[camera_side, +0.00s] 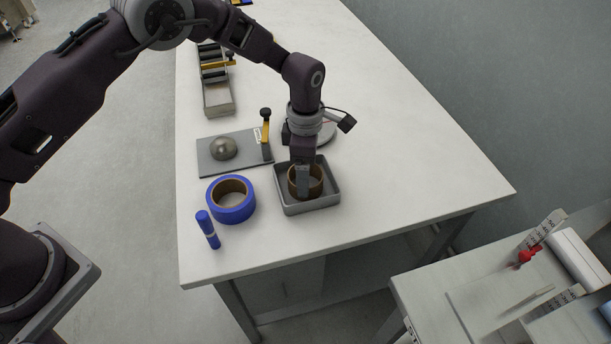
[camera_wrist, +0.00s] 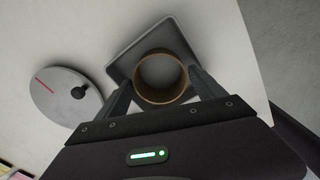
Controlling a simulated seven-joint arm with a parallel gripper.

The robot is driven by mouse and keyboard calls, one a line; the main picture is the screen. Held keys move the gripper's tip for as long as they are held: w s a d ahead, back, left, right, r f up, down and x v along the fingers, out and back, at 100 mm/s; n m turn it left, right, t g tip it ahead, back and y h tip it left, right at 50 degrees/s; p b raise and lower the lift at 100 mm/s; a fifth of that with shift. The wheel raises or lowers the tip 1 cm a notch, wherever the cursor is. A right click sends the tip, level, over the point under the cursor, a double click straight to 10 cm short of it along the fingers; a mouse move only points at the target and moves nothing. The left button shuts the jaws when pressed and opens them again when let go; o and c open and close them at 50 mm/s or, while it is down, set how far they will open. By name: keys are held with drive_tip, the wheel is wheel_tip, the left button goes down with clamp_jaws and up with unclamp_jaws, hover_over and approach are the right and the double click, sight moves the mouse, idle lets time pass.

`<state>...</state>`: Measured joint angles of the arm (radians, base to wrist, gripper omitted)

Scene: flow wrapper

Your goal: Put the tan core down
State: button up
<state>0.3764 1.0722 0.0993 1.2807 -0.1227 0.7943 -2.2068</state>
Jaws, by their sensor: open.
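The tan core (camera_side: 316,180) is a short brown ring standing upright, its opening facing up, inside a grey square tray (camera_side: 310,208) near the front of the table. In the wrist view the core (camera_wrist: 160,98) sits between my two fingers, and the tray (camera_wrist: 121,66) lies around it. My gripper (camera_side: 302,190) points down into the tray at the core. It is open, with a finger on either side of the ring. One finger hides part of the core in the side view. I cannot tell whether either finger touches it.
A blue tape roll (camera_side: 231,214) and a blue cylinder (camera_side: 208,231) lie left of the tray. A grey plate with a metal dome (camera_side: 223,148) is behind them. A round disc with a red line (camera_wrist: 66,95) is close by the tray. The table's right side is clear.

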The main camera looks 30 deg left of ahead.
drive_tip(key=s+a+r+m, duration=0.1)
drive_tip(key=a+r+m, duration=0.1)
drive_tip(key=r, duration=0.7)
drive_tip(key=s+a+r+m, duration=0.1)
drive_tip(key=a+r, duration=0.1)
drive_tip(key=r, duration=0.8)
drive_tip(key=s+a+r+m+t+h, duration=0.1)
drive_tip(key=s+a+r+m, duration=0.2)
drive_tip(key=s+r, duration=0.15)
drive_tip(key=s+a+r+m+t, duration=0.1)
drive_tip(key=s+a+r+m, duration=0.2)
drive_tip(key=s+r, duration=0.15)
drive_tip(key=s+a+m+t, duration=0.1)
drive_tip(key=s+a+m, duration=0.2)
drive_tip(key=s+m, duration=0.3)
drive_tip(key=s+a+m+t+y, duration=0.1)
drive_tip(key=s+m, duration=0.6)
drive_tip(key=s, duration=0.7)
drive_tip(key=shift+s+a+r+t, duration=0.35)
drive_tip(key=shift+a+r+t, duration=0.1)
drive_tip(key=shift+a+t, duration=0.45)
